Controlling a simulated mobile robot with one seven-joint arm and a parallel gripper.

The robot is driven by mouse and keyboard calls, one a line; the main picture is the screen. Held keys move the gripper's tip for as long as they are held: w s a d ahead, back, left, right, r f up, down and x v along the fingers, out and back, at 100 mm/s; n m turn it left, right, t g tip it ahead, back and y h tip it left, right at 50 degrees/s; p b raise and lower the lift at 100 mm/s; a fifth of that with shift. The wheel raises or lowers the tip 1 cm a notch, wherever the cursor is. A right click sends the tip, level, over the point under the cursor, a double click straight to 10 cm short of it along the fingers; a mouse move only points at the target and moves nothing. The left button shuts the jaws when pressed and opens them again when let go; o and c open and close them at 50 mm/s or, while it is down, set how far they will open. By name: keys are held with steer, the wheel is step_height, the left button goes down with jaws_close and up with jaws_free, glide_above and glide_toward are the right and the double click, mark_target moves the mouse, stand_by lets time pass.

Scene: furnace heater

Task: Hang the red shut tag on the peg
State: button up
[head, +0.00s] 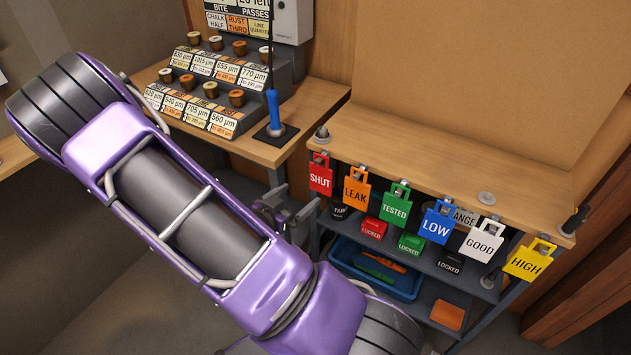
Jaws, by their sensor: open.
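The red SHUT tag (320,178) hangs at the left end of a row of tags along the front edge of the right wooden bench. A small dark holder shows at its top. My gripper (292,208) appears as dark grey parts beyond my purple arm, just left of and below the red tag. It is open, apart from the tag, and partly hidden by the arm. I cannot tell which fitting is the task's peg.
Orange LEAK (356,191), green TESTED (396,208), blue LOW (438,227), white GOOD (482,245) and yellow HIGH (528,263) tags hang rightward. A blue-handled tool (273,109) stands on the left bench. A blue bin (345,258) sits below. The right benchtop (420,150) is mostly clear.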

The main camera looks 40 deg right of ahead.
mark_target(320, 175)
steer(key=x, duration=1.2)
steer(key=shift+w+d+b, duration=0.15)
steer(key=shift+w+b, duration=0.05)
steer(key=shift+b, duration=0.1)
steer(key=shift+c, duration=0.2)
steer(key=c, duration=1)
steer(key=shift+r, duration=0.15)
steer(key=shift+r+p, duration=0.35)
steer(key=shift+r, duration=0.15)
steer(key=shift+s+a, duration=0.35)
steer(key=shift+a, duration=0.45)
steer(key=shift+s+a, duration=0.35)
steer(key=shift+a, duration=0.5)
